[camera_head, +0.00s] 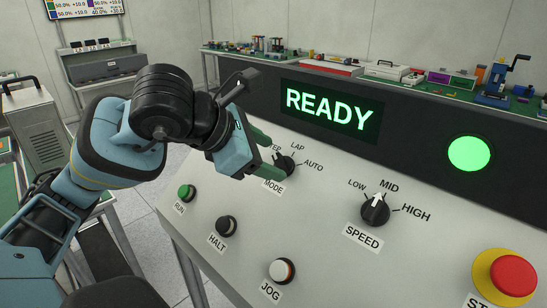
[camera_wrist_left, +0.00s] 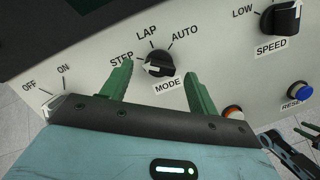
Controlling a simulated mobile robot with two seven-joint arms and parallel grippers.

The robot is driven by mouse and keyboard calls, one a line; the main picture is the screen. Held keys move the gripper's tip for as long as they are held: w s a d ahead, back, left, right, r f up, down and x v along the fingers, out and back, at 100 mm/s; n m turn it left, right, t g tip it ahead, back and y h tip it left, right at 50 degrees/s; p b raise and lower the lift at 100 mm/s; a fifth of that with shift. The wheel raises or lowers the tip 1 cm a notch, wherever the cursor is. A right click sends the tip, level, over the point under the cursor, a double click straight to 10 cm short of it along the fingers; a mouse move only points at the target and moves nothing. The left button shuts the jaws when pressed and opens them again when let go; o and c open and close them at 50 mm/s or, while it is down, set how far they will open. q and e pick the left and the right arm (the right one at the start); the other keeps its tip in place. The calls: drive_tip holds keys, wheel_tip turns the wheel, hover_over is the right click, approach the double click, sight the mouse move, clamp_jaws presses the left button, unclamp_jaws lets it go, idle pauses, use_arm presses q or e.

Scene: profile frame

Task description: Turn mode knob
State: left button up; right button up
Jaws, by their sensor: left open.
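The black MODE knob (camera_head: 286,166) sits on the sloped grey panel, with labels STEP, LAP and AUTO around it. In the left wrist view the MODE knob (camera_wrist_left: 160,64) shows a white mark on its left side, towards STEP. My left gripper (camera_head: 262,152) is open, its green fingers at the knob. In the wrist view the left gripper (camera_wrist_left: 158,72) has one finger on each side of the knob, with gaps visible.
The SPEED knob (camera_head: 375,209) points near MID. RUN (camera_head: 187,192), HALT (camera_head: 226,226) and JOG (camera_head: 281,271) buttons lie below. A red stop button (camera_head: 513,275) is at lower right. The display (camera_head: 330,111) reads READY; a green lamp (camera_head: 469,154) is lit.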

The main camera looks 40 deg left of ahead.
use_arm(q)
drive_tip(key=v, duration=0.5)
drive_tip(key=shift+s+a+r, duration=0.1)
drive_tip(key=shift+s, duration=0.05)
idle(0.4)
